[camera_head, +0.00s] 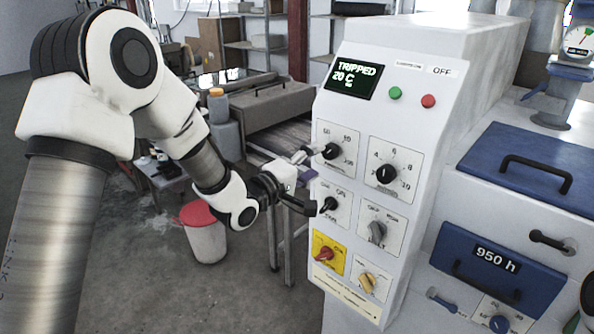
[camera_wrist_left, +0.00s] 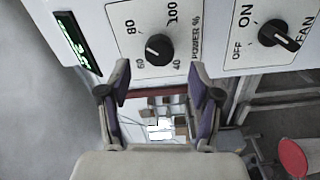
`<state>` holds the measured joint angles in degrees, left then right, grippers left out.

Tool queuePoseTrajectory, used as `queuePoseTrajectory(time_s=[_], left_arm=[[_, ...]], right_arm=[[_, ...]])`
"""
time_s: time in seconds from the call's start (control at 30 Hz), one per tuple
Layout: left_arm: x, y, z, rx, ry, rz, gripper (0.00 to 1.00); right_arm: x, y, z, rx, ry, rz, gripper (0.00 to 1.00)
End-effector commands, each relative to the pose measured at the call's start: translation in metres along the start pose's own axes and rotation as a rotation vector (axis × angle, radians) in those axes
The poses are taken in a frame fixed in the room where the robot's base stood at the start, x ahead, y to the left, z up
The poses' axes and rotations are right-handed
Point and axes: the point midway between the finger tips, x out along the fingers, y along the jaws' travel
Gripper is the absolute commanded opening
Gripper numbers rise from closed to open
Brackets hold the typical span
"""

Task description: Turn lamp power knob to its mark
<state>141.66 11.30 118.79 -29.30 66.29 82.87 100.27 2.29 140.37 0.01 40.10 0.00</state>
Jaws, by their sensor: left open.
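The lamp power knob (camera_head: 331,151) is a black round knob on a white dial plate, upper left among the control panel's knobs. In the left wrist view the knob (camera_wrist_left: 159,46) sits on a plate reading POWER %, with 40, 60, 80 and 100 around it. Its light pointer line appears turned toward 60. No separate target mark can be made out. My left gripper (camera_head: 307,180) is open beside the panel's left edge. In the wrist view the left gripper's purple-padded fingers (camera_wrist_left: 160,88) are apart and empty, with the knob just beyond their tips.
The fan knob (camera_head: 329,204) is directly below, close to the lower finger. Other knobs and green and red buttons share the panel (camera_head: 432,105). Its display (camera_head: 356,75) reads TRIPPED, 20 C. A red-lidded bin (camera_head: 205,240) stands on the floor behind my left arm.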

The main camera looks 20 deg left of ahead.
Motion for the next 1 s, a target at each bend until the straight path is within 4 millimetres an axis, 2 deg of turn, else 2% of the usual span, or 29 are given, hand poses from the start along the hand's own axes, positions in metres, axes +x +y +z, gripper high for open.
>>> queuePoseTrajectory(time_s=[0.1, 0.2, 0.3, 0.43, 0.83, 0.93, 0.97, 1.0], left_arm=[[-0.032, 0.000, -0.001, -0.007, 0.003, 0.000, 0.64], [-0.054, 0.000, -0.001, -0.007, 0.003, 0.000, 0.64], [-0.067, 0.000, -0.001, -0.004, 0.002, 0.001, 0.64], [-0.072, 0.000, 0.000, 0.000, 0.000, 0.001, 0.64], [-0.072, -0.001, 0.000, -0.001, -0.001, -0.001, 0.64], [-0.072, -0.022, 0.005, -0.009, -0.007, -0.030, 0.64], [-0.072, -0.035, 0.009, -0.013, -0.013, -0.050, 0.64], [-0.073, -0.058, 0.016, -0.017, -0.025, -0.085, 0.64]], right_arm=[[0.000, 0.000, 0.000, 0.000, 0.000, 0.000, 0.40], [0.000, 0.000, 0.000, 0.000, 0.000, 0.000, 0.40], [0.000, 0.000, 0.000, 0.000, 0.000, 0.000, 0.40], [0.000, 0.000, 0.000, 0.000, 0.000, 0.000, 0.40], [0.000, 0.000, 0.000, 0.000, 0.000, 0.000, 0.40], [0.005, 0.000, 0.000, 0.000, 0.000, 0.000, 0.40], [0.008, 0.000, 0.000, 0.000, 0.000, 0.000, 0.40], [0.013, 0.000, 0.000, 0.000, 0.000, 0.000, 0.40]])
